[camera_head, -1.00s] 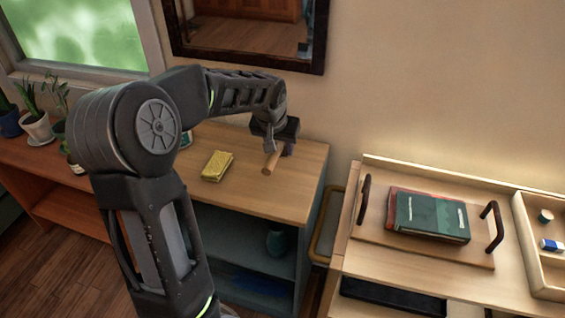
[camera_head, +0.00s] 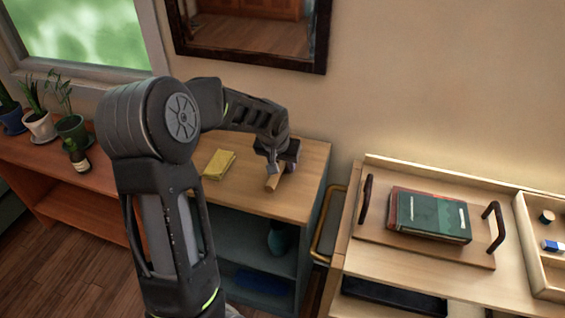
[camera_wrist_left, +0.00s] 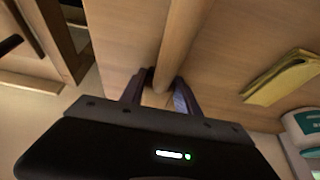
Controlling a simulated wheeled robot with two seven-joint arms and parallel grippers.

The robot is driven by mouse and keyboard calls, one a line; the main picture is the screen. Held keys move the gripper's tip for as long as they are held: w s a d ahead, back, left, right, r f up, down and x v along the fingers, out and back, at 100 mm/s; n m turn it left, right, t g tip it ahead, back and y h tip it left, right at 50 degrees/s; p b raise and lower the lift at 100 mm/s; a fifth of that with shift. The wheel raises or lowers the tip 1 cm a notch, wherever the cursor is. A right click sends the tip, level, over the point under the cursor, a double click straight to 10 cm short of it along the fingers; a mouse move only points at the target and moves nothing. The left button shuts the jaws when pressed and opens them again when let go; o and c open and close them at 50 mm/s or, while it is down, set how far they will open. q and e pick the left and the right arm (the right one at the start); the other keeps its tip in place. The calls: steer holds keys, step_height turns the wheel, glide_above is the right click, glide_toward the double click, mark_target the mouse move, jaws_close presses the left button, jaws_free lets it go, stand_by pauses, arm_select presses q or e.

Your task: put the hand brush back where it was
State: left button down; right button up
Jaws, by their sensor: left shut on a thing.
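My left gripper (camera_head: 275,167) is shut on the hand brush, low over the right part of the light wooden shelf top (camera_head: 307,166). The brush's round wooden handle (camera_head: 273,182) sticks out toward the front of the shelf. In the left wrist view the handle (camera_wrist_left: 180,40) runs from the top edge down between the two dark fingers of the gripper (camera_wrist_left: 160,92). The brush head is hidden behind the gripper. I cannot tell whether the brush touches the shelf top. My right gripper is not in view.
Potted plants (camera_head: 40,126) stand at the far left. On the right, a wooden tray (camera_head: 376,232) holds stacked books (camera_head: 430,216). A mirror (camera_head: 250,40) hangs behind.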

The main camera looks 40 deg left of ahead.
arm_select(q)
steer(key=shift+f, duration=0.1)
steer(key=c, duration=0.9)
jaws_free()
steer(key=v, duration=1.2)
